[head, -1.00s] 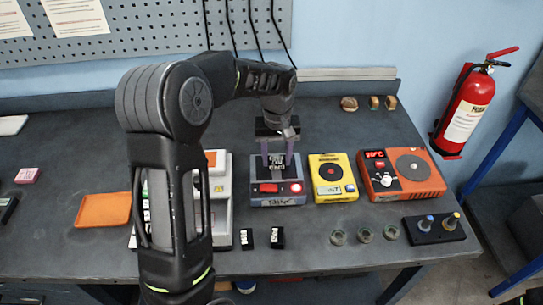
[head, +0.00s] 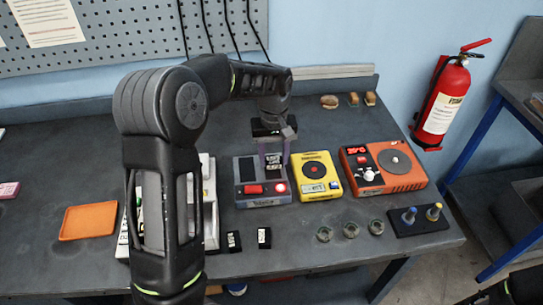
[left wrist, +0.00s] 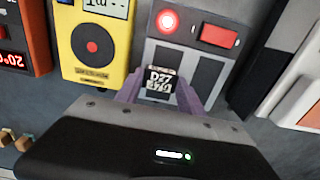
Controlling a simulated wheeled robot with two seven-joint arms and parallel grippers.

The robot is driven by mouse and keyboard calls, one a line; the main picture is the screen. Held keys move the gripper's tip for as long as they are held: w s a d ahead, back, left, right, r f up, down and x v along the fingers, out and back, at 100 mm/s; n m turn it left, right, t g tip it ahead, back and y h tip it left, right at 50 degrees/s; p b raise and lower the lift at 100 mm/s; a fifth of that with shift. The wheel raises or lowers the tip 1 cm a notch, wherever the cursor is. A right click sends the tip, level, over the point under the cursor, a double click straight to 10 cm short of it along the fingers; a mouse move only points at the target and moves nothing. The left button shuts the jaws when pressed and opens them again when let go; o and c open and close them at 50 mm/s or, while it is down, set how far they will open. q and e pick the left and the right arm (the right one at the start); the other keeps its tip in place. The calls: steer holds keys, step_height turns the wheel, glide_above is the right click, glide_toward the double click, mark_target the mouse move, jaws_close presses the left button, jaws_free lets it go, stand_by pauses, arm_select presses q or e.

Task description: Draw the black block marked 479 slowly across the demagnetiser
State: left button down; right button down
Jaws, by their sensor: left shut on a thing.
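My left gripper (head: 273,162) is shut on a small black block with a white label (left wrist: 159,80). The label seems to read D27 over 479, with its lower line hard to make out. The block sits between the purple fingers over the right part of the grey demagnetiser (head: 242,199). In the left wrist view the demagnetiser (left wrist: 192,50) shows a lit red lamp, a red switch and dark panels. I cannot tell whether the block touches its top.
Right of the demagnetiser stand a yellow device (head: 318,186) and an orange hotplate (head: 402,183). Two labelled black blocks (head: 234,241) (head: 264,237) lie in front. A white device (head: 209,205) and an orange tray (head: 89,222) are to the left.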

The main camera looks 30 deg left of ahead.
arm_select(q)
steer(key=shift+r, duration=0.15)
steer(key=shift+w+d+r+p, duration=0.15)
steer(key=shift+d+r+p, duration=0.05)
steer(key=shift+r+p, duration=0.8)
steer(key=shift+w+d+r+p, duration=0.2)
steer(key=shift+r+p, duration=0.5)
steer(key=shift+r, duration=0.5)
steer(key=shift+r, duration=0.1)
steer(key=shift+r, duration=2.15)
